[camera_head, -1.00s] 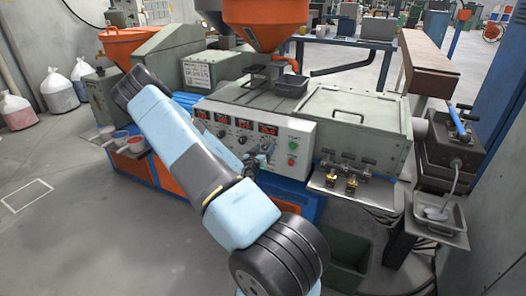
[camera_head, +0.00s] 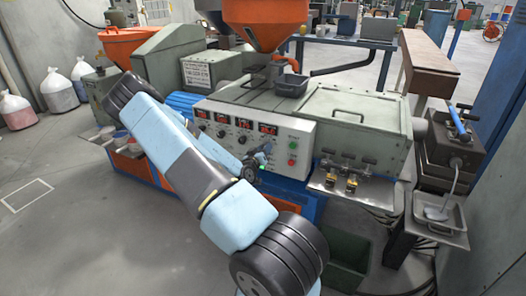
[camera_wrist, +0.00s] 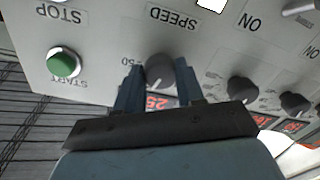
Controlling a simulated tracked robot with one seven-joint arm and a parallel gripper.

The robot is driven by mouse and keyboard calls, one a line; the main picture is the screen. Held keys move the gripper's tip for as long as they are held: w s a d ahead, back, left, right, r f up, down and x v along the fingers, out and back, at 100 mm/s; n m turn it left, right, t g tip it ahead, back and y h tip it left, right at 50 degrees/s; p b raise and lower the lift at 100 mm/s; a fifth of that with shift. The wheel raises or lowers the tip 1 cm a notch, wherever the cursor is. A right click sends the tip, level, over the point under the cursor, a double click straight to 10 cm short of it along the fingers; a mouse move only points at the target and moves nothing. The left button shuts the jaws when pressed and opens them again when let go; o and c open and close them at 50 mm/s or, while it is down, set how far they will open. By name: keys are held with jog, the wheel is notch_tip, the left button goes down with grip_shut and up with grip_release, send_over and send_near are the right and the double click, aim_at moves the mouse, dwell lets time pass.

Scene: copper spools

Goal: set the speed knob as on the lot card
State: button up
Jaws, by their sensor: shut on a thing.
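The speed knob (camera_wrist: 160,70) is a grey round knob on the pale control panel, below its SPEED label in the upside-down wrist view. My gripper (camera_wrist: 158,78) has one dark blue finger on each side of it and is shut on it. In the head view my gripper (camera_head: 264,152) is at the panel's lower right, where the arm partly hides the knob. A red display (camera_wrist: 158,102) beside the knob is partly covered by my gripper; only "25" can be made out. I cannot identify a lot card for certain.
A green START button (camera_wrist: 63,64) is beside my gripper. Other dark knobs (camera_wrist: 241,89) sit on the opposite side. The control panel (camera_head: 228,116) is on the front of the machine. Brass-coloured fittings (camera_head: 345,184) stand to its right. Open floor lies at left.

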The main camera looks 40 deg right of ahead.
jog(key=shift+n, duration=0.3)
jog(key=o, duration=1)
jog(key=shift+o, duration=0.2)
jog(key=v, duration=1.3)
jog(key=shift+a, duration=0.4)
